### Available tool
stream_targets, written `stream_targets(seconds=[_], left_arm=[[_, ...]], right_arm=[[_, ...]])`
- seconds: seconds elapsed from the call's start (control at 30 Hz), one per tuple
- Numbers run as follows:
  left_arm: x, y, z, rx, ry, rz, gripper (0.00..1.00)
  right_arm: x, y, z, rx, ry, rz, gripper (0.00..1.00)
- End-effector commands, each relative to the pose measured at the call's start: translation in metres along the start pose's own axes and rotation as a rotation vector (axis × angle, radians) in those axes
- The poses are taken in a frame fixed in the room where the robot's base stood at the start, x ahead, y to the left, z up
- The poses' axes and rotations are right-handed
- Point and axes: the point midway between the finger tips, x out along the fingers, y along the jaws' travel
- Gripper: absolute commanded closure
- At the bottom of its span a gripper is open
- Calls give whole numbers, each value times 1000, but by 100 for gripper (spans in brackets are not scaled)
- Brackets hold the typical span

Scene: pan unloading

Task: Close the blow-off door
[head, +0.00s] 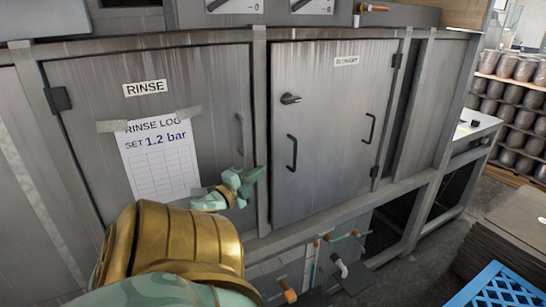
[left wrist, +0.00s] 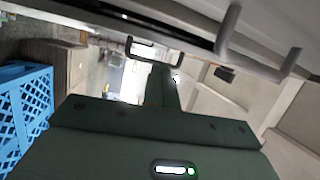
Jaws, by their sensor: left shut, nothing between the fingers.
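The blow-off door (head: 328,110) is the grey metal door right of the middle in the head view. Its small label is blurred. It carries a dark latch (head: 290,98) and a bar handle (head: 292,152) on its left side, another bar handle (head: 370,128) on its right, and hinges on its right edge. It looks about flush with its frame; I cannot tell whether it is fully shut. My left gripper (head: 253,175), teal, is shut and empty at the post left of this door, low in front of the rinse door. It also shows in the left wrist view (left wrist: 165,70).
The rinse door (head: 80,110) stands to the left, with a taped rinse log sheet (head: 158,160). Pipes and valves (head: 340,265) sit below the blow-off door. A blue crate (head: 500,290) and stacked brown sheets (head: 505,235) stand at lower right. Racks of pots (head: 510,100) stand behind.

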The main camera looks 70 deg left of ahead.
Motion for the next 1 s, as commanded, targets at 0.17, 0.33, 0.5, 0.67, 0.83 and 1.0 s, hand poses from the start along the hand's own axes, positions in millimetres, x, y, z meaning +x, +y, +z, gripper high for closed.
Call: stream_targets(seconds=[0.17,0.33,0.5,0.67,0.83,1.0], left_arm=[[50,0,-65,-547,-13,-399,100],[80,-45,-127,-1477,242,-928,100],[83,-63,-159,-2440,814,-1490,100],[78,-29,-166,1973,-940,1286,100],[72,1,-159,1533,-986,1115,100],[73,0,-149,1484,-1015,1084,100]], right_arm=[[27,-1,8,-1,-13,-2,57],[46,0,14,-1,-23,-2,57],[59,0,18,-2,-31,-3,57],[59,1,18,-1,-31,-2,57],[58,1,18,-1,-31,-2,57],[58,0,18,-1,-31,-3,57]])
